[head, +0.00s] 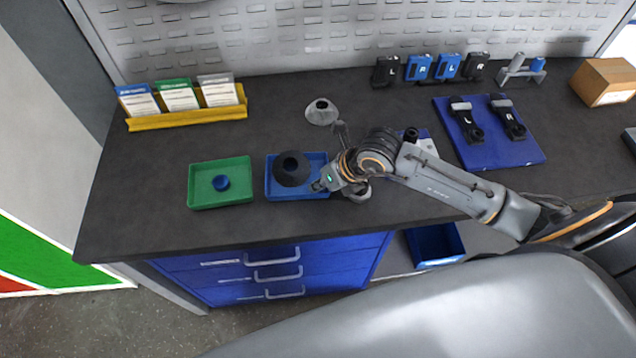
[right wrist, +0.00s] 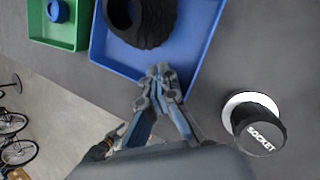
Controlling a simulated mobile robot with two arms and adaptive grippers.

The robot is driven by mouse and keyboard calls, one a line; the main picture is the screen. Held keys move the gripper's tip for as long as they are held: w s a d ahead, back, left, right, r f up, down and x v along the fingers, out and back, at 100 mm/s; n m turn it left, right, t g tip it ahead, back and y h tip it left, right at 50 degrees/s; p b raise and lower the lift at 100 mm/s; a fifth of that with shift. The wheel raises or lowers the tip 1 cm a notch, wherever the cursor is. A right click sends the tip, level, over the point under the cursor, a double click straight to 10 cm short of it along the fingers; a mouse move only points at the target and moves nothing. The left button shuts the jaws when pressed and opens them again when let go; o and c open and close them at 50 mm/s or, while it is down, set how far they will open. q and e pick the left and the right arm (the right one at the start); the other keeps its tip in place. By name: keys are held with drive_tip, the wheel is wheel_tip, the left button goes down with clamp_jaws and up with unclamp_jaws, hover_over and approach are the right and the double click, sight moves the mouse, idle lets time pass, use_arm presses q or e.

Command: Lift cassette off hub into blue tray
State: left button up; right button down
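In the right wrist view the cassette (right wrist: 148,28) lies inside the blue tray (right wrist: 200,62), just beyond my fingertips. My right gripper (head: 321,186) is at the tray's right side. In the right wrist view its fingertips (right wrist: 160,72) are together with nothing seen between them, apart from the cassette. A grey flared piece (head: 322,112), possibly the hub, stands behind the tray. My left gripper is not in view.
A green tray (head: 205,200) with a blue ring (head: 221,183) stands left of the blue tray. A black part marked SOCKET (right wrist: 260,130) is near my right gripper. A yellow card rack (head: 190,119) stands at the back left. A blue mat (head: 487,154) with two tools lies right.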

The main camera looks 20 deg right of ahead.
drive_tip(key=shift+f, duration=0.4)
idle(0.6)
drive_tip(key=c, duration=1.6)
unclamp_jaws()
drive_tip(key=shift+s, duration=0.1)
